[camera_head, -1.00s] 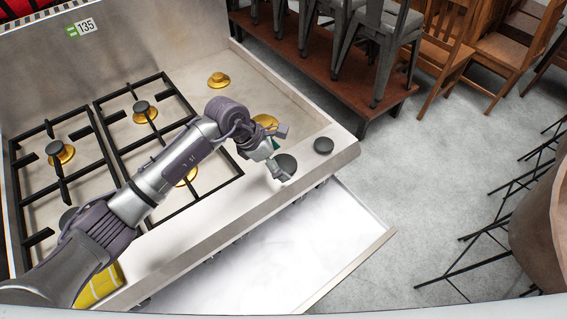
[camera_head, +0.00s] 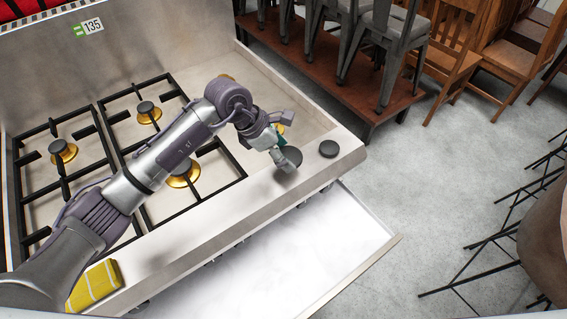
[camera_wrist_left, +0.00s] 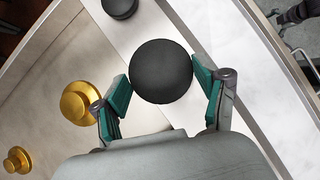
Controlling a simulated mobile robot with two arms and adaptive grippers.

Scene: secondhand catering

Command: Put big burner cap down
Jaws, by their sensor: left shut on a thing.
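The big burner cap is a round black disc (camera_head: 290,157) at the front right of the stove. My left gripper (camera_head: 277,150) is shut on it. In the left wrist view the cap (camera_wrist_left: 161,70) sits between the two teal fingertips (camera_wrist_left: 163,88), one on each side. It is over the stove's front ledge; I cannot tell whether it touches the metal. A smaller black cap (camera_head: 328,148) lies on the ledge just right of it, and also shows in the left wrist view (camera_wrist_left: 120,8). My right gripper is not in view.
The steel stove has black grates (camera_head: 126,155) and several gold burners. A bare gold burner (camera_wrist_left: 80,103) lies beside the gripper. A yellow cloth (camera_head: 95,285) lies on the left front ledge. A white surface (camera_head: 300,255) extends below the front edge. Chairs stand beyond.

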